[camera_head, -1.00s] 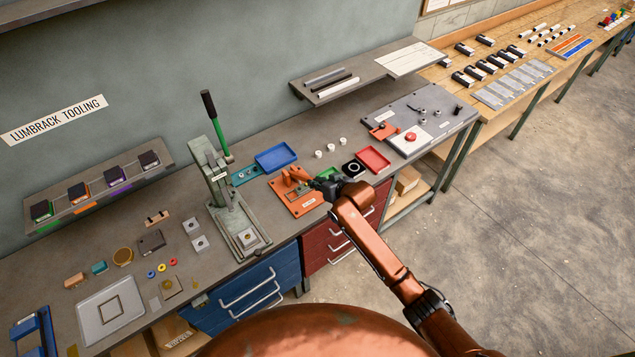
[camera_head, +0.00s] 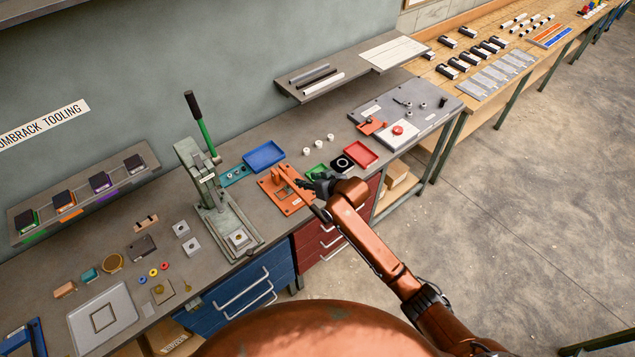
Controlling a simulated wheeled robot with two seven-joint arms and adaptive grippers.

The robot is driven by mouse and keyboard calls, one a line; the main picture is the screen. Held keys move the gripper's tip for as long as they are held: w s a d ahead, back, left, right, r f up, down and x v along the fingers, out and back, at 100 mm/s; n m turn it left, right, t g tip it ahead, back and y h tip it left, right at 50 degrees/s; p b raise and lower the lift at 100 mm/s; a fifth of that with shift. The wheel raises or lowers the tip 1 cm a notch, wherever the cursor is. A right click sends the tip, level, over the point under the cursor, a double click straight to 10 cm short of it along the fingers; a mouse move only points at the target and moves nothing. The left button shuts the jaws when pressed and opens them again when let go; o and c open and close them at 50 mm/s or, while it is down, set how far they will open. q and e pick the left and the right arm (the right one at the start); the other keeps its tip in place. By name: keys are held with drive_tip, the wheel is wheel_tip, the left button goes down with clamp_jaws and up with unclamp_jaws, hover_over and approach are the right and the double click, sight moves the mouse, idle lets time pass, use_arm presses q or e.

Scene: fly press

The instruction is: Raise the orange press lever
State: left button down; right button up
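The orange press (camera_head: 293,206) is a small fixture with a flat orange base plate near the front edge of the grey bench. An orange upright and arm (camera_head: 279,173) stand at its back. The lever is small here, and its exact angle is hard to tell. My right gripper (camera_head: 303,184) is dark, with its fingertips pointing left, at the right side of the orange press and close to the lever's end. Whether the fingers touch the lever or how far they are apart cannot be made out. My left gripper is out of view.
A tall grey-green fly press (camera_head: 192,165) with a black-gripped green handle (camera_head: 197,119) stands to the left. Blue drawers (camera_head: 240,290) are below the bench.

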drive_tip(key=v, duration=1)
